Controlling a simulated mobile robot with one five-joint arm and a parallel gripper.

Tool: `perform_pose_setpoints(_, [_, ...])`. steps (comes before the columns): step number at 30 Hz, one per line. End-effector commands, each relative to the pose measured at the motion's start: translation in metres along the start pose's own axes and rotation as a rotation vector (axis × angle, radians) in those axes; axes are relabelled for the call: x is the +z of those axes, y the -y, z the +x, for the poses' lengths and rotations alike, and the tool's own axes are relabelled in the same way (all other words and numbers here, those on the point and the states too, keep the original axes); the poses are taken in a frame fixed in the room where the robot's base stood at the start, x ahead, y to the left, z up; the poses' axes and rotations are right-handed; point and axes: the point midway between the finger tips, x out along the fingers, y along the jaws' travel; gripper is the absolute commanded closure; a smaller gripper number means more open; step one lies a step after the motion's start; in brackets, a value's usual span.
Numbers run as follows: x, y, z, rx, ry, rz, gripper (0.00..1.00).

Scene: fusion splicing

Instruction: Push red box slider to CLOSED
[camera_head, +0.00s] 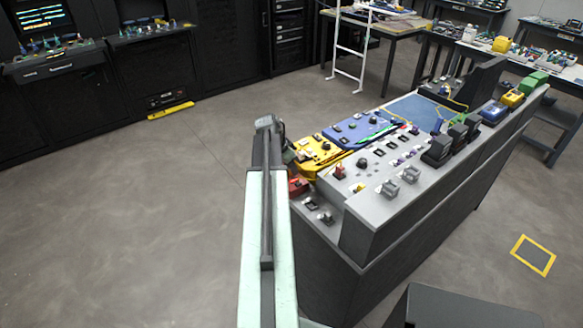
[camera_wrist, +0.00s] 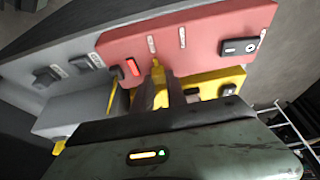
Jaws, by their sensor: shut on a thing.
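The red box (camera_wrist: 205,30) fills the top of the wrist view. It has a lit red-orange indicator (camera_wrist: 132,67) and a black switch (camera_wrist: 240,46). A yellow slider piece (camera_wrist: 156,63) stands out from its front side. My gripper (camera_wrist: 158,74) has its two dark fingers close together on this piece, at the lower edge of the red box. The fingers hide part of the slider, and the small labels are unreadable. In the head view the red box (camera_head: 299,186) shows at the left end of the console, partly behind my arm. My fingers are hidden there.
The grey console (camera_head: 400,215) slopes away to the right with several switches. A yellow box (camera_head: 318,150) and a blue box (camera_head: 362,128) lie beyond the red box. Open floor (camera_head: 140,220) lies to the left.

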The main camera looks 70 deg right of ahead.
Motion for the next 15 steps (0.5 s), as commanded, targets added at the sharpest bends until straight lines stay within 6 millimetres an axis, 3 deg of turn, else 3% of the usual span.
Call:
perform_pose_setpoints(4, [0.000, 0.009, 0.001, 0.003, 0.002, -0.001, 1.00])
perform_pose_setpoints(10, [-0.001, 0.042, 0.001, 0.001, 0.001, -0.001, 1.00])
perform_pose_setpoints(15, [0.000, 0.044, 0.000, 0.000, 0.000, 0.000, 1.00])
